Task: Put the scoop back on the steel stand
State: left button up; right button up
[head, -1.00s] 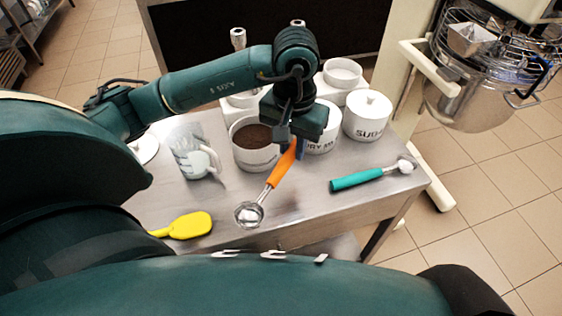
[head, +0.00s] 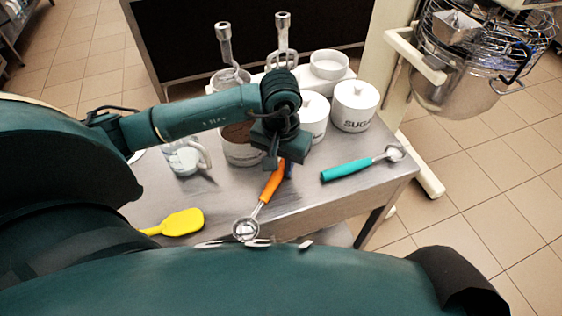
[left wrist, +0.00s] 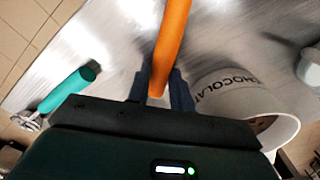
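My left gripper (head: 279,166) is shut on the orange handle of a scoop (head: 269,188). The scoop's round steel bowl (head: 245,229) points toward me, low in the head view. In the left wrist view the orange handle (left wrist: 172,35) runs between the two fingers (left wrist: 160,90). Pale metal tips (head: 257,242) show along the edge of my body, close to the bowl. They may be part of the steel stand; the rest is hidden, and I cannot tell whether the bowl touches them. My right gripper is not in view.
A teal-handled scoop (head: 347,169) lies on the right of the steel table (head: 312,190). A yellow spatula (head: 183,222) lies at the left. A chocolate tub (head: 241,154), a measuring jug (head: 184,158) and a sugar jar (head: 355,106) stand farther back. The table between spatula and teal scoop is mostly clear.

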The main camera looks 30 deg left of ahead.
pick_arm(q)
jog(key=o, duration=0.4)
jog(key=shift+r, duration=0.4)
notch_tip(320, 180, up, 12)
jog(key=shift+f, duration=0.2)
jog(key=shift+s, duration=0.15)
